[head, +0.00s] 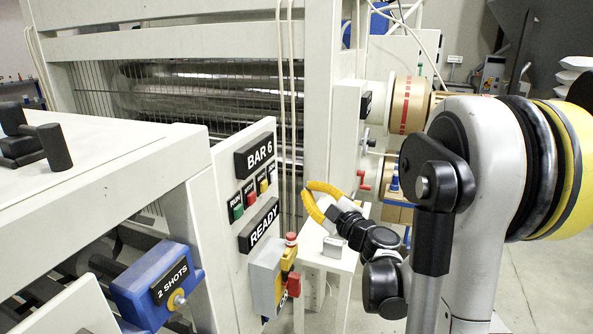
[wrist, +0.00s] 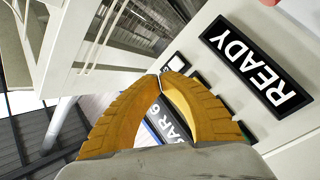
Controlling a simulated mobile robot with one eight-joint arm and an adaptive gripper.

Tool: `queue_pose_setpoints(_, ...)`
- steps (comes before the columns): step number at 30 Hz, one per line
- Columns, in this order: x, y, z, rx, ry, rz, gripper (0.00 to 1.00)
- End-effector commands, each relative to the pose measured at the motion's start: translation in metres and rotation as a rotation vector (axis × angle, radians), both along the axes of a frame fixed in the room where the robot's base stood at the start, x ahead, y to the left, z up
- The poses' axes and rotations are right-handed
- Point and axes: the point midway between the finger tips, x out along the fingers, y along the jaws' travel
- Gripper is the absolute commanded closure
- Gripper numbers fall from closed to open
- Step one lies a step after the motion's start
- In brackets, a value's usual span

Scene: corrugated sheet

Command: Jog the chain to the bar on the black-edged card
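A slanted white panel carries a black display reading "BAR 6" (head: 254,155), a row of small buttons, and a black sign reading "READY" (head: 259,225). The buttons include a green one (head: 238,209), a red one (head: 249,197) and a yellow one (head: 263,186); their small labels are partly too small to read. The wrist view shows the "READY" sign (wrist: 256,65) large and the bar display (wrist: 168,122) behind my fingers. My gripper (head: 305,190) has yellow fingers whose tips meet, empty, right of the panel. It fills the lower wrist view (wrist: 163,76). I cannot make out a black-edged card.
A blue box reading "2 SHOTS" (head: 150,290) is at lower left. A white machine frame (head: 190,45) with wires stands behind. A brown roll (head: 408,105) and red crank (head: 363,182) are further right.

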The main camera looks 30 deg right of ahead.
Motion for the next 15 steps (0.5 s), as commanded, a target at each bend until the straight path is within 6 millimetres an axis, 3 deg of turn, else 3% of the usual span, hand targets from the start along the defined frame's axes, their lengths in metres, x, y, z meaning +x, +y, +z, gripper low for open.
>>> queue_pose_setpoints(15,0.0064,0.0083,-0.0014,0.013,0.007,0.007,1.00)
